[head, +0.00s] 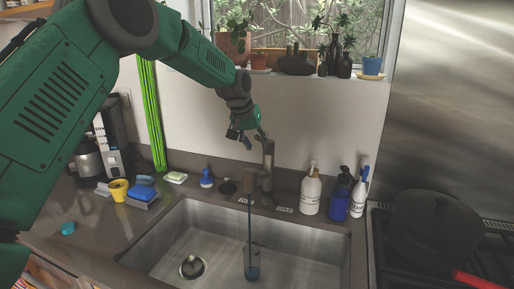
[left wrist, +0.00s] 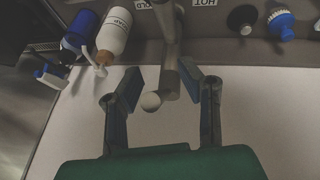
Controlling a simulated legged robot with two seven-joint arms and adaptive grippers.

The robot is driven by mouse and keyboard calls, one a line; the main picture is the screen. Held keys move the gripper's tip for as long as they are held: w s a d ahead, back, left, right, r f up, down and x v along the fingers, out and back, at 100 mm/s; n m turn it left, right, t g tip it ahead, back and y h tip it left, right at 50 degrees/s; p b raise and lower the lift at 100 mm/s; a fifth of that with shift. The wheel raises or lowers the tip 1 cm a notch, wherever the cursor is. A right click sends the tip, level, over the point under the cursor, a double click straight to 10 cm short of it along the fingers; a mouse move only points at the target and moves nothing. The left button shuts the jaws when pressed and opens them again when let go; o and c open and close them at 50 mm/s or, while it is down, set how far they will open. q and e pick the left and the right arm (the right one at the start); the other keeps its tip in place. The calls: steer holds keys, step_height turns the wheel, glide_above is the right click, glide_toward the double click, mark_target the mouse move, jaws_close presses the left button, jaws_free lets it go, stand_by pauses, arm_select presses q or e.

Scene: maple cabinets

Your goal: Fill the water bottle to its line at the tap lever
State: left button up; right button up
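The tap (head: 267,165) stands behind the sink, and a thin dark bluish stream runs down from its spout. The stream meets a see-through water bottle (head: 252,271) in the sink, with blue at its bottom. Its fill line is too small to make out. My left gripper (head: 249,139) is at the top of the tap. In the left wrist view the tap (left wrist: 168,45) and its pale round lever end (left wrist: 150,101) lie between the spread fingers of my left gripper (left wrist: 163,98), with gaps beside them. My right gripper is out of view.
A white pump bottle (head: 311,194), a blue bottle (head: 337,200) and a white-and-blue one (head: 359,194) stand right of the tap. A blue-topped brush (head: 206,178) stands left. The sink (head: 190,232) has free room around the bottle. A stove with a dark pan (head: 435,228) is at right.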

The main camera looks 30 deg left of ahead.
arm_select(q)
steer(key=a+v, duration=0.1)
steer(key=v, duration=0.9)
steer(key=shift+d+r, duration=0.1)
steer(key=shift+c, duration=1.2)
steer(key=shift+b, duration=0.35)
jaws_close()
steer(key=s+a+n+t+b, duration=0.2)
steer(key=a+n+t+b, duration=0.35)
steer(key=n+b, duration=0.35)
steer(key=w+d+f+p, duration=0.1)
steer(key=w+d+f, duration=0.4)
steer(key=w+f, duration=0.1)
steer(key=shift+p+x, duration=0.3)
steer(key=shift+x, duration=0.5)
